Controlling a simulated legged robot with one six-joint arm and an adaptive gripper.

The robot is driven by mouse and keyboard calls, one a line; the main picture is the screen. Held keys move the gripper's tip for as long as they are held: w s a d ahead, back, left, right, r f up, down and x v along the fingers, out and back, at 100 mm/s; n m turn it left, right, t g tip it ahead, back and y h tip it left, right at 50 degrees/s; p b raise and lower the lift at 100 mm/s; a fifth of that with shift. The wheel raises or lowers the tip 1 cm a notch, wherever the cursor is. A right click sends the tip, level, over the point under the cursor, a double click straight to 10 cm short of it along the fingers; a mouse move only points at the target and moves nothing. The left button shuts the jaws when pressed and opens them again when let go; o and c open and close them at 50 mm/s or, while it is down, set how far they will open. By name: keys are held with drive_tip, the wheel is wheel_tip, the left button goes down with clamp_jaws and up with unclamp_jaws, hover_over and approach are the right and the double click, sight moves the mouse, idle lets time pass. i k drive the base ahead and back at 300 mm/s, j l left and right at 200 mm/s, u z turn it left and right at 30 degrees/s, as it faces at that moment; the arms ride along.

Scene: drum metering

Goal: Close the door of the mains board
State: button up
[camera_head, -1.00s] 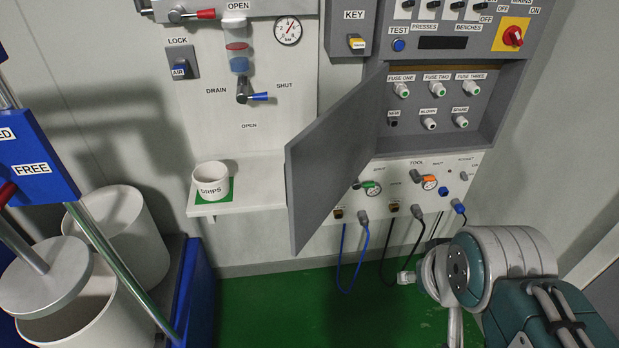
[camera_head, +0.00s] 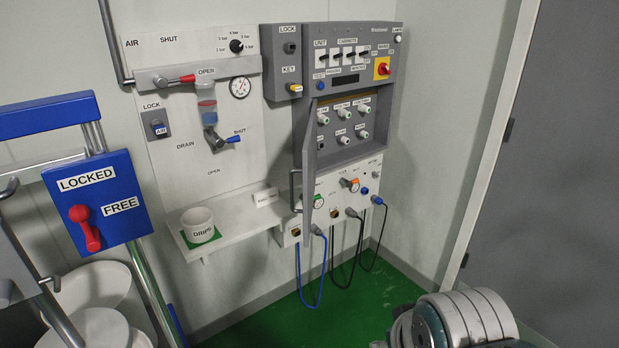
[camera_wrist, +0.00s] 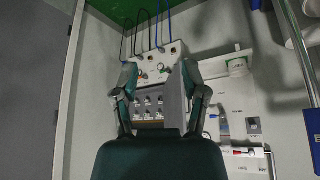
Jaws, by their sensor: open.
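The mains board (camera_head: 352,62) is a grey wall box at the upper middle of the head view, with switches and a red-and-yellow mains knob (camera_head: 382,68). Its grey door (camera_head: 309,175) stands open, hinged at the left of the fuse compartment, and is seen nearly edge-on. A bar handle (camera_head: 293,190) shows on the door's outer side. In the wrist view, which is upside down, my gripper (camera_wrist: 158,76) is open and empty. The board's fuse compartment (camera_wrist: 148,104) and the grey door (camera_wrist: 174,106) appear beyond the fingers, apart from them. The head view shows my arm at lower right, not the fingers.
A socket panel (camera_head: 345,200) with hanging cables (camera_head: 318,275) is below the board. A shelf (camera_head: 235,232) with a white cup (camera_head: 199,225) is at its left. A blue LOCKED/FREE plate (camera_head: 95,200) and white drums (camera_head: 95,290) stand at far left. Green floor lies clear below.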

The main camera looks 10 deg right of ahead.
sight(305, 164)
drive_tip(key=k+j+z, duration=0.5)
drive_tip(key=k+j, duration=0.65)
drive_tip(key=i+j, duration=0.1)
drive_tip(key=j, duration=0.3)
drive_tip(key=i, duration=0.6)
